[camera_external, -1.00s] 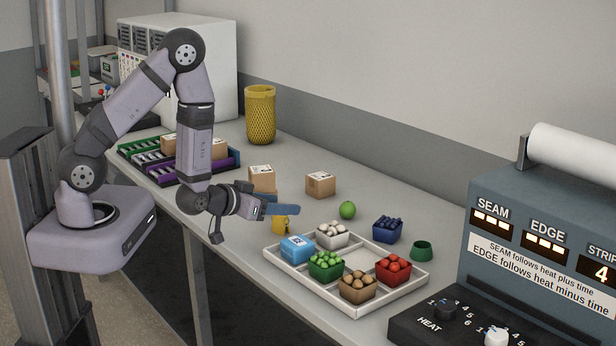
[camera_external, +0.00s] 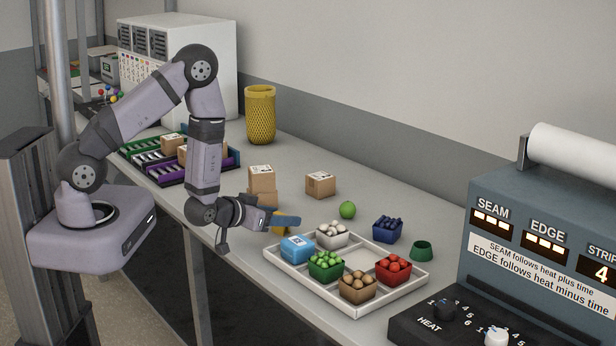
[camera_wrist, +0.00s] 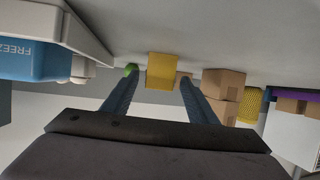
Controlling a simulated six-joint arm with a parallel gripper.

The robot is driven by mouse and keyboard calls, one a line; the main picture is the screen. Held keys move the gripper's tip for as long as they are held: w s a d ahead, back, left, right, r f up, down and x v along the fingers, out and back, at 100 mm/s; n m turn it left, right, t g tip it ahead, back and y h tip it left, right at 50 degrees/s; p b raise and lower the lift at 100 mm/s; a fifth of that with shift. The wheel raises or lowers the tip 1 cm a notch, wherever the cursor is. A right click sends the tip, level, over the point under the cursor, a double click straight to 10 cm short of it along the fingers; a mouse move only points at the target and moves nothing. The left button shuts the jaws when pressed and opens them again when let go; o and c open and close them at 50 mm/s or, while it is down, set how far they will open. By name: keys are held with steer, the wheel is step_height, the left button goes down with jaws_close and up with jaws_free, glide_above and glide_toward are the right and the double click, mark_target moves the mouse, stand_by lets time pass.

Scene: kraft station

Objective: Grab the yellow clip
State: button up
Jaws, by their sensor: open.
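The yellow clip (camera_wrist: 161,71) is a plain yellow block in the wrist view, ahead of my gripper (camera_wrist: 158,84) and between the lines of its two blue fingers. The fingers are apart with nothing held. In the external view my gripper (camera_external: 289,219) is low over the table, pointing right. Its finger covers much of the clip (camera_external: 277,229) there, so the exact gap cannot be told.
A white tray (camera_external: 357,309) with several small boxes lies just right of my gripper. Stacked cartons (camera_external: 262,179) stand behind the clip, with a single carton (camera_external: 320,185) and a green fruit (camera_external: 347,210) farther right.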

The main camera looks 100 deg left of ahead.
mark_target(291, 228)
steer(key=shift+p+x, duration=0.9)
steer(key=shift+x, duration=1.3)
steer(key=shift+d, duration=0.1)
steer(key=c, duration=1.1)
